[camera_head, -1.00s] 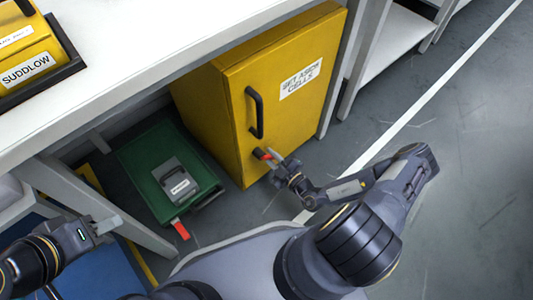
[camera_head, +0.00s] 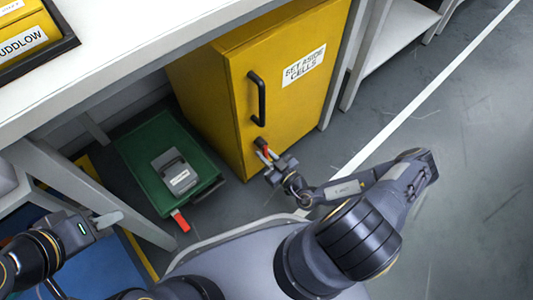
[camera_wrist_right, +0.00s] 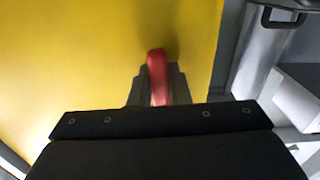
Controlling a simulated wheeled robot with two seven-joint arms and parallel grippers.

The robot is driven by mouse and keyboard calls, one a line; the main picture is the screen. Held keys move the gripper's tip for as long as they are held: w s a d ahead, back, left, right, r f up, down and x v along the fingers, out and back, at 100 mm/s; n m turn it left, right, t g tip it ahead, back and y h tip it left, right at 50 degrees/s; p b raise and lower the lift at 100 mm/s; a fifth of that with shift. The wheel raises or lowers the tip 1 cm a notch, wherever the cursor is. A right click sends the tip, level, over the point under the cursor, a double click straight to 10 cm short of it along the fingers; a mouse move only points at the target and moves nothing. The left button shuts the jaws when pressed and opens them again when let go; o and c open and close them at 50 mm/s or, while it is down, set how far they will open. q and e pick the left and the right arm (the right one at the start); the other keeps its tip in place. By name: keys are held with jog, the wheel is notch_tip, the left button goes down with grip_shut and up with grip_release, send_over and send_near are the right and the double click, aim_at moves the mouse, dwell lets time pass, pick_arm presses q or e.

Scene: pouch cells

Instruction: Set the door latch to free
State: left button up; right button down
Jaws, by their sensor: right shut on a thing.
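The yellow cabinet (camera_head: 215,95) stands under the bench, its door shut, with a black bar handle (camera_head: 257,98) and a "SET ASIDE CELLS" label. Below the handle is the red door latch (camera_head: 264,153). In the head view it slants downward from its dark pivot. My right gripper (camera_head: 267,157) is shut on the latch. The wrist view shows the red latch (camera_wrist_right: 157,70) between the fingers, against the yellow door; the fingers hide part of it. My left gripper (camera_head: 109,221) is at lower left, away from the cabinet; its jaw gap is not clear.
A green case (camera_head: 150,150) with a grey device (camera_head: 174,172) on it and a red tag (camera_head: 180,221) lies on the floor left of the cabinet. The white bench (camera_head: 130,45) overhangs. The floor (camera_head: 440,170) to the right is clear.

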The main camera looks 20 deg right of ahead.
aim_at(266, 150)
dwell(0.5)
jog(key=c, duration=1.4)
grip_release()
jog(key=shift+o, duration=0.2)
jog(key=r+p, duration=0.2)
jog(key=r, duration=0.1)
jog(key=r+p, duration=0.1)
jog(key=p, duration=0.1)
jog(key=shift+s+a+r, duration=0.15)
jog(key=shift+s+r, duration=0.1)
jog(key=s+a+r+p, duration=0.5)
jog(key=s+r+p, duration=0.2)
jog(key=s, duration=0.5)
jog(key=shift+s+r, duration=0.3)
jog(key=shift+r, duration=0.45)
jog(key=shift+a, duration=0.1)
